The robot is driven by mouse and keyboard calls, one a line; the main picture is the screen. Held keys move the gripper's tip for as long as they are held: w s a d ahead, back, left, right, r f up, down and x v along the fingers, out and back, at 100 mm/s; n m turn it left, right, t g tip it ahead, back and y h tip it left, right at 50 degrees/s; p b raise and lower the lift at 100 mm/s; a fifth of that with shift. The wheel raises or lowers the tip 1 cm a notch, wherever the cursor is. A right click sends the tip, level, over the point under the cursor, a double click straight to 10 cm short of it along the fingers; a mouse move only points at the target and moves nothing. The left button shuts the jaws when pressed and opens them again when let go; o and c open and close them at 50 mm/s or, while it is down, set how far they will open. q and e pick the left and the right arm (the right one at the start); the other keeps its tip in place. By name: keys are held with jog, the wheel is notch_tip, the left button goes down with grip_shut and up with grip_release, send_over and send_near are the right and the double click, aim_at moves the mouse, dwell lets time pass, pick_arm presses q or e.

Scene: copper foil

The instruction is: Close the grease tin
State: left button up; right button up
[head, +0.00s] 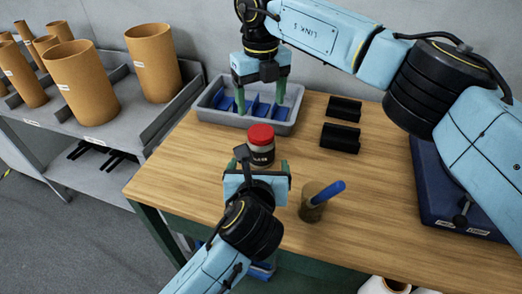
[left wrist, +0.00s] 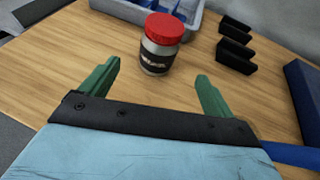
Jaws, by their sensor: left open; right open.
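The grease tin (head: 260,147) is a small jar with a dark label and a red lid, standing upright on the wooden table. In the left wrist view the tin (left wrist: 158,50) stands just beyond the fingertips, with its red lid (left wrist: 165,28) on top; whether the lid is screwed tight I cannot tell. My left gripper (head: 257,170) is open and empty, with its green fingers (left wrist: 157,80) spread on the near side of the tin, not touching it. My right gripper (head: 260,95) is open, pointing down over the grey tray behind the tin.
The grey tray (head: 217,115) holds blue parts. Two black holders (head: 341,137) stand right of it. A brown cup (head: 312,208) with a blue-handled tool is at the front. A dark blue case (head: 432,205) lies at the right. Cardboard tubes (head: 80,85) stand on a grey shelf left.

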aim_at(261, 151)
pick_arm(q)
jog(key=x, duration=1.2)
jog(key=shift+a, duration=0.1)
jog(key=shift+c, duration=0.4)
jog(key=c, duration=1.7)
pick_arm(e)
jog(key=shift+c, duration=0.9)
pick_arm(q)
grip_shut()
pick_arm(e)
jog(key=shift+n, duration=0.3)
jog(key=n, duration=0.7)
jog(key=shift+n, duration=0.4)
jog(key=n, duration=0.9)
jog(key=shift+n, duration=0.3)
